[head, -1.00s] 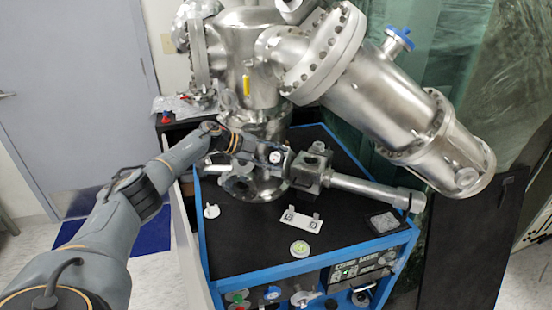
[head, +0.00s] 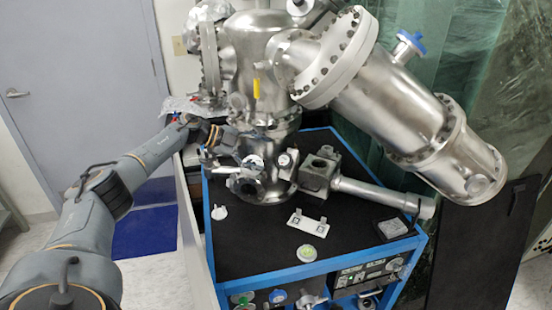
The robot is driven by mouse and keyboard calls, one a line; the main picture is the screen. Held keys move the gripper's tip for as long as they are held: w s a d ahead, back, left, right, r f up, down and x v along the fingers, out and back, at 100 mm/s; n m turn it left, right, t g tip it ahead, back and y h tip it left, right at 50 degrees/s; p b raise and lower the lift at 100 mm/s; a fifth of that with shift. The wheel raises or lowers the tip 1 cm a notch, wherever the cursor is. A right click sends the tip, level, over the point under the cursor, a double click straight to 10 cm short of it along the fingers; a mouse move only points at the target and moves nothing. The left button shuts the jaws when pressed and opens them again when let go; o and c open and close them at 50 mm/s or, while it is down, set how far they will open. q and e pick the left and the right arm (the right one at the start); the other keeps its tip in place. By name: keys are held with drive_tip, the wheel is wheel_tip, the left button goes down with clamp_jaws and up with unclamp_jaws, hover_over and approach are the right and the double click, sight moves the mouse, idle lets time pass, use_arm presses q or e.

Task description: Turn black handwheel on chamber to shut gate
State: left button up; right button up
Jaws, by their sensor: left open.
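The silver vacuum chamber (head: 262,85) stands on the black top of a blue-framed cart. My left gripper (head: 226,148) is open at the left side of the chamber's lower part; whether it touches anything there is unclear. A dark grey ring-shaped part (head: 245,184) sits low on the chamber, just below and right of the gripper. I cannot tell whether it is the black handwheel; no other handwheel shows clearly. A boxy grey valve body (head: 318,172) with a long tube stands to the right. My right gripper is not in view.
The cart top (head: 260,245) is mostly clear in front. It bears a white plate (head: 308,222), a round green-white gauge (head: 306,253) and a small dark square box (head: 391,228). A large slanted cylinder (head: 385,105) overhangs the right side.

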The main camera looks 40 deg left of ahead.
use_arm(q)
drive_tip(key=shift+v, duration=1.75)
drive_tip(key=w+d+r+n+t+y+p, duration=0.1)
drive_tip(key=w+d+r+n+t+p, duration=0.1)
drive_tip(key=w+d+r+n+t, duration=0.4)
drive_tip(key=w+d+r+n+t+y+p, duration=0.1)
drive_tip(key=w+d+r+n+t+p, duration=0.15)
drive_tip(key=d, duration=0.45)
drive_tip(key=n+g+y+p, duration=0.4)
drive_tip(key=n+y, duration=0.5)
drive_tip(key=n, duration=0.5)
approach(284, 162)
drive_tip(key=shift+m, duration=0.25)
drive_tip(key=p+x, duration=0.2)
drive_tip(key=x, duration=0.8)
drive_tip(key=shift+w+a+f, duration=0.15)
drive_tip(key=shift+w+f, duration=0.05)
drive_tip(key=shift+w, duration=0.15)
